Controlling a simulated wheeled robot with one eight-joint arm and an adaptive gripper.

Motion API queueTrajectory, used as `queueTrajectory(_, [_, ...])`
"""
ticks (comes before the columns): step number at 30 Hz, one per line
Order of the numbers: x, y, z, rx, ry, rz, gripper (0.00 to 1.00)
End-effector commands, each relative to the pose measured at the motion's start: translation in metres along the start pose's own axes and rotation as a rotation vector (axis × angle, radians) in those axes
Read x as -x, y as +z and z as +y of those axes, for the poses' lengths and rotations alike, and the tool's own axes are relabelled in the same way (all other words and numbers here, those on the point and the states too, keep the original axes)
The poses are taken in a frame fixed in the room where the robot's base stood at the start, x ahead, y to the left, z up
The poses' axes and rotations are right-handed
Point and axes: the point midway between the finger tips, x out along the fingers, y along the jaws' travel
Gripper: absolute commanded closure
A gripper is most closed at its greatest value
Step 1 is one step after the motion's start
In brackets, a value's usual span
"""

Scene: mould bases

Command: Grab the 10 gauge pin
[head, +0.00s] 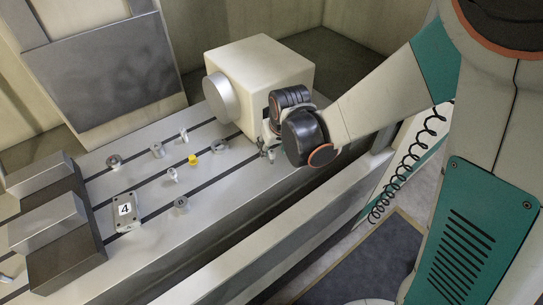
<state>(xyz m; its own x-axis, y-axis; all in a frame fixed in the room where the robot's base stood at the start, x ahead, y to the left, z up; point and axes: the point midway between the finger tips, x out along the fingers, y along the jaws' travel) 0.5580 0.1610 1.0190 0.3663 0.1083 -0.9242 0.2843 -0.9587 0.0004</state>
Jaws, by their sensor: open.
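Several small parts stand on the slotted metal table (235,185). Two slim pale pieces, one at the back (183,135) and one nearer the front (172,174), look like pins. No size marking is readable, so I cannot tell which one is the 10 gauge pin. My gripper (268,155) is low over the right part of the table, beside the pale box-shaped block, pointing down. It is small in view and partly hidden by my wrist. It is open, with nothing seen in it, and apart from the small parts to its left.
A yellow piece (194,160), short grey cylinders (157,150) (181,206) and a round part (114,161) stand around the pins. A plate marked 4 (126,211) lies in front. The pale block (262,75) stands behind my gripper; dark-based blocks (50,225) stand left.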

Motion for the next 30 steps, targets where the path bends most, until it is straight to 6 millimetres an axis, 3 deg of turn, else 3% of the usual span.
queueTrajectory(5, [-0.009,0.002,0.000,-0.001,0.000,0.000,0.57])
queueTrajectory(15, [-0.052,0.005,0.001,-0.001,0.000,0.000,0.57])
queueTrajectory(22, [-0.052,0.005,0.001,-0.001,0.000,0.000,0.57])
queueTrajectory(28, [-0.052,0.005,0.001,-0.001,0.000,0.000,1.00])
queueTrajectory(30, [-0.052,0.005,0.001,-0.001,0.000,0.000,1.00])
